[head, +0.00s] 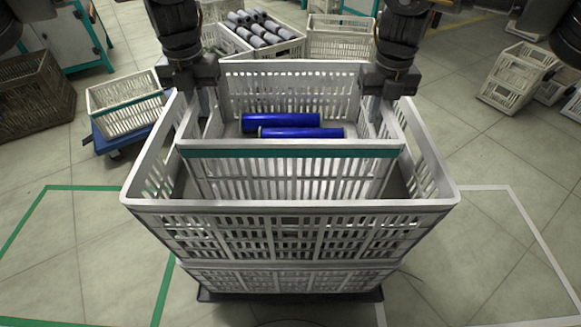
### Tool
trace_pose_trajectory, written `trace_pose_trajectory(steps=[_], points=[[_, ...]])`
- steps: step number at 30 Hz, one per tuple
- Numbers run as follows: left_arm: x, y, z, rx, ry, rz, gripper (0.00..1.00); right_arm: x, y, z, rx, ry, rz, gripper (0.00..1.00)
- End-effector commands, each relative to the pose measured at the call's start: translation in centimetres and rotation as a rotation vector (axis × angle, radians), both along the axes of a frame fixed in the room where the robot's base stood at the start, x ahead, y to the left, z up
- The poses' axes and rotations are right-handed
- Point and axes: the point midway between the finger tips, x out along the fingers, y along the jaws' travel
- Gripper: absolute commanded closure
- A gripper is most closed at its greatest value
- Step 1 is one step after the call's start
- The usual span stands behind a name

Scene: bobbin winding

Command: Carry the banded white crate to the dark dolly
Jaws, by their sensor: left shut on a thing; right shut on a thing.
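The white crate with a teal band (290,153) is in the middle of the head view, with two blue bobbins (280,121) lying inside. My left gripper (204,100) is shut on its left side wall and my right gripper (376,104) on its right side wall. The crate appears level. It shows within the outline of a larger pale crate (290,208); whether it rests in it or hangs above, I cannot tell. The larger crate tops a stack on the dark dolly (375,294), of which only the lower edge shows.
A blue dolly (103,142) at the left carries another teal-banded crate (125,118). A crate of grey bobbins (295,48) stands behind. A brown crate (35,97) is far left and white crates (515,80) far right. Green and white floor lines flank the stack; floor there is clear.

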Motion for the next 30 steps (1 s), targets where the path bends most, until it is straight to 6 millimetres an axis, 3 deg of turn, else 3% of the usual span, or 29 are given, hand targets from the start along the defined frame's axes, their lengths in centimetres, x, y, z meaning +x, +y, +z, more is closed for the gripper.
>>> trace_pose_trajectory(steps=[6, 7, 11, 22, 30], points=[[0.0, 0.1, -1.7, 0.002, -0.002, 0.003, 1.0, 0.0, -0.1, -1.7, -0.001, -0.002, -0.003, 1.0], [0.0, 0.1, -1.4, 0.002, 0.0, 0.003, 0.85, 0.0, -0.1, -1.4, -0.002, -0.001, -0.003, 0.85], [0.0, 0.1, -1.3, 0.002, 0.0, 0.002, 0.68, 0.0, -0.1, -1.3, -0.002, 0.0, -0.002, 0.68], [0.0, 0.0, -0.7, 0.001, -0.002, 0.0, 0.67, 0.0, 0.0, -1.3, 0.0, 0.0, -0.001, 0.67], [0.1, 0.0, 4.2, 0.004, -0.006, 0.002, 0.67, 0.0, 0.0, -1.3, 0.0, 0.0, 0.0, 0.67]])
